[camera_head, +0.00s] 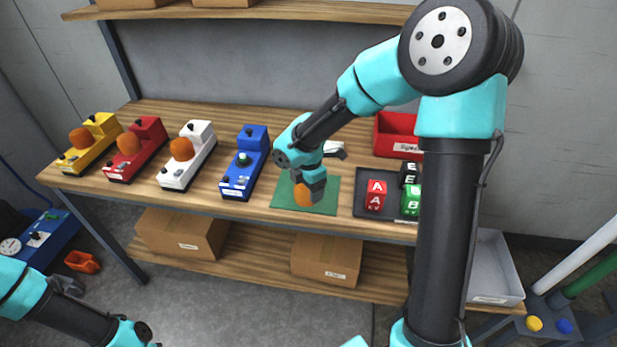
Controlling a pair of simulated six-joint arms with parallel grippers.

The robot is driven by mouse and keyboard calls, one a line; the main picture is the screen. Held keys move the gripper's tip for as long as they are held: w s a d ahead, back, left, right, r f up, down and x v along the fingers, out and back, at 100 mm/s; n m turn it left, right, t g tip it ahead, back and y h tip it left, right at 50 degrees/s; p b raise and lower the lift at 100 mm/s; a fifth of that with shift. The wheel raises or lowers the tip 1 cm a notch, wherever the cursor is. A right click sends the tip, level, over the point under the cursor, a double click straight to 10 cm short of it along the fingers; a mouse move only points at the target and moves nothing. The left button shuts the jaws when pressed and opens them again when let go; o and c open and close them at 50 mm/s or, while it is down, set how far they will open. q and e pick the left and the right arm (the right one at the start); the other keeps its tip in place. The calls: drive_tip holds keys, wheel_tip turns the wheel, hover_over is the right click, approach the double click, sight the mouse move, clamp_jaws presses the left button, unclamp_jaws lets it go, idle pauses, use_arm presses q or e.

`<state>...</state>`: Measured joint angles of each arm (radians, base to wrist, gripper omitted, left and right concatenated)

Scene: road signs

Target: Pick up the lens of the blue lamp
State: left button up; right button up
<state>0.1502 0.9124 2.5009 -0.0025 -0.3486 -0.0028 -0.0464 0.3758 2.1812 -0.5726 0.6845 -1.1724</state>
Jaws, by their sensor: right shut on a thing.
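The blue lamp (245,165) stands on the wooden table, left of my right arm. My right gripper (309,185) points down over the green mat (333,196) and is shut on an orange lens (303,195). The lens is at or just above the mat; I cannot tell whether it touches. Part of my left arm shows at the lower left, but its gripper is out of view.
White (190,158), red (135,150) and yellow (88,144) lamps with orange lenses stand in a row to the left. A dark tray (363,205) with lettered cubes lies right of the mat. A red bin (386,136) stands behind it. An upper shelf (260,11) spans the back.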

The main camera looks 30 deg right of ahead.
drive_tip(key=s+a, duration=0.4)
drive_tip(key=s, duration=0.4)
drive_tip(key=shift+a+r, duration=0.4)
drive_tip(key=shift+r, duration=0.05)
drive_tip(key=shift+w, duration=0.1)
